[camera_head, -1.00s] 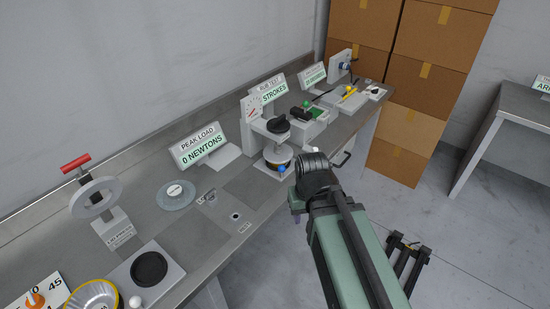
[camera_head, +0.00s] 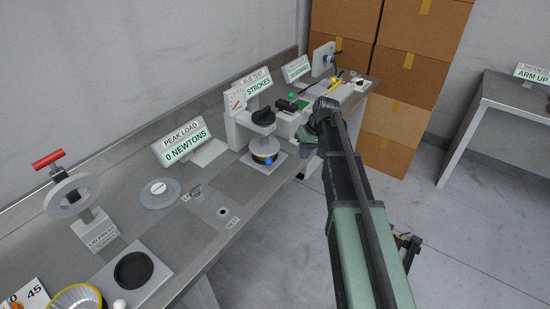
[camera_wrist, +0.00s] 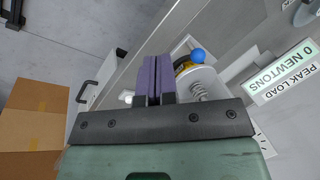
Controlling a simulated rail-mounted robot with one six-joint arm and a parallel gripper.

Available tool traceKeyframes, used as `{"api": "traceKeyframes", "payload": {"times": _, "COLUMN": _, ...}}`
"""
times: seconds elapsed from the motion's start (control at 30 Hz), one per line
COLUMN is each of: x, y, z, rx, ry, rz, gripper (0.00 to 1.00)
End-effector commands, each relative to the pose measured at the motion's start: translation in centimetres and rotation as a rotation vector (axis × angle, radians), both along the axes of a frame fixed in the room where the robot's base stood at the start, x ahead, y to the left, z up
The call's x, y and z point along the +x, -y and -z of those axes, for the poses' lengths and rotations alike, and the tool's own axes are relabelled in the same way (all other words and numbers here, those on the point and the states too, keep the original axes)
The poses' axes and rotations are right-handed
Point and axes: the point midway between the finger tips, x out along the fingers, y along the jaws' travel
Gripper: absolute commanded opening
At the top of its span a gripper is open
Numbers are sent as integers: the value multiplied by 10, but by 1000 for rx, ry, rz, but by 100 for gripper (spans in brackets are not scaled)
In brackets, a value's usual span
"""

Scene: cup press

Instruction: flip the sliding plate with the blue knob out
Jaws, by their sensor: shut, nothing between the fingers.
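The blue knob (camera_head: 268,161) sits at the front of the press (camera_head: 263,118), which has a black top knob, by a dark and yellow ring. In the wrist view the blue knob (camera_wrist: 198,56) is beside a pale round part and a spring (camera_wrist: 201,92). The sliding plate itself is hard to make out. My gripper's purple fingers (camera_wrist: 153,79) are shut and empty, left of the blue knob and apart from it in that view. In the head view the gripper is mostly hidden by my arm, right of the press near the bench edge.
A red-handled ring stand (camera_head: 72,195) is at the left. Further displays and a green block (camera_head: 302,103) stand beyond the press. Cardboard boxes (camera_head: 406,75) are stacked at the back. Open floor lies right.

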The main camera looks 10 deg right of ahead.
Motion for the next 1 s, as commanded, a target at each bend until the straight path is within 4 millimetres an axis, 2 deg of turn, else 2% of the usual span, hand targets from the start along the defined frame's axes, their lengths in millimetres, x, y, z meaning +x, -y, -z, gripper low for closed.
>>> {"api": "traceKeyframes", "payload": {"times": 0.03, "x": 50, "y": 19, "z": 4, "rx": 56, "ry": 35, "rz": -60, "gripper": 0}}
{"api": "traceKeyframes", "payload": {"times": 0.1, "x": 94, "y": 31, "z": -1, "rx": 136, "ry": 108, "rz": -179, "gripper": 0}}
{"api": "traceKeyframes", "payload": {"times": 0.17, "x": 122, "y": 30, "z": -9, "rx": 196, "ry": 178, "rz": -297, "gripper": 0}}
{"api": "traceKeyframes", "payload": {"times": 0.2, "x": 127, "y": 25, "z": -12, "rx": 223, "ry": 217, "rz": -363, "gripper": 0}}
{"api": "traceKeyframes", "payload": {"times": 0.33, "x": 121, "y": 19, "z": -15, "rx": 241, "ry": 279, "rz": -481, "gripper": 0}}
{"api": "traceKeyframes", "payload": {"times": 0.67, "x": 120, "y": 18, "z": -14, "rx": 236, "ry": 285, "rz": -495, "gripper": 0}}
{"api": "traceKeyframes", "payload": {"times": 0.83, "x": 121, "y": 9, "z": 4, "rx": 236, "ry": 284, "rz": -495, "gripper": 0}}
{"api": "traceKeyframes", "payload": {"times": 1.0, "x": 124, "y": -10, "z": 37, "rx": 235, "ry": 284, "rz": -496, "gripper": 0}}
